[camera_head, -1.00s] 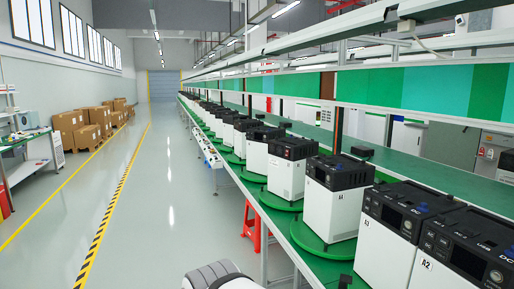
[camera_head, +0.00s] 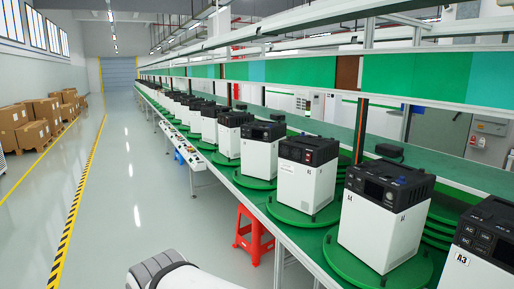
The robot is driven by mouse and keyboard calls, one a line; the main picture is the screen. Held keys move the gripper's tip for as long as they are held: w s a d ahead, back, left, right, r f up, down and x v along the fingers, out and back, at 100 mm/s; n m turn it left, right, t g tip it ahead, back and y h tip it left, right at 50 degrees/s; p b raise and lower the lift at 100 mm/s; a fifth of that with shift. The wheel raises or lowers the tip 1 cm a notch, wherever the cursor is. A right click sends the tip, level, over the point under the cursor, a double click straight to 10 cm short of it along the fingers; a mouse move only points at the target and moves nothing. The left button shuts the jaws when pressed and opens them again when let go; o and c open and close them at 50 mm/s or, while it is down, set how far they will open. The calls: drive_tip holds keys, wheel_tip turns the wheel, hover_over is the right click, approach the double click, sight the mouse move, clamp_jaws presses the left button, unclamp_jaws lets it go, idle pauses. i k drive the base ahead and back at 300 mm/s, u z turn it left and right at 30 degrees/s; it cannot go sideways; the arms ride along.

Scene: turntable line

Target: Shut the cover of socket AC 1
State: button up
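White box-shaped units with black tops stand in a row along the line. The nearest unit (camera_head: 462,266), marked A3, is cut off at the right edge; dark sockets show on its sloped black top panel (camera_head: 488,236). The unit behind it (camera_head: 375,230) stands upright on a round green turntable (camera_head: 345,262), with a dark display and small buttons on its top. I cannot make out which socket is AC 1, or whether its cover is open or shut. My gripper is not in view; only a white and grey part of my arm shows at the bottom.
A long green-topped bench (camera_head: 262,210) with a pale edge carries the units. A red stool (camera_head: 253,238) stands beside it. Cardboard boxes (camera_head: 33,123) stand at the far left. The grey aisle floor (camera_head: 120,210) beside the yellow-and-black line is clear.

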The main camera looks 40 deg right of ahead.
sight(371, 163)
drive_tip(key=z, duration=0.1)
drive_tip(key=i, duration=0.25)
drive_tip(key=z, duration=2.3)
drive_tip(key=i, duration=0.95)
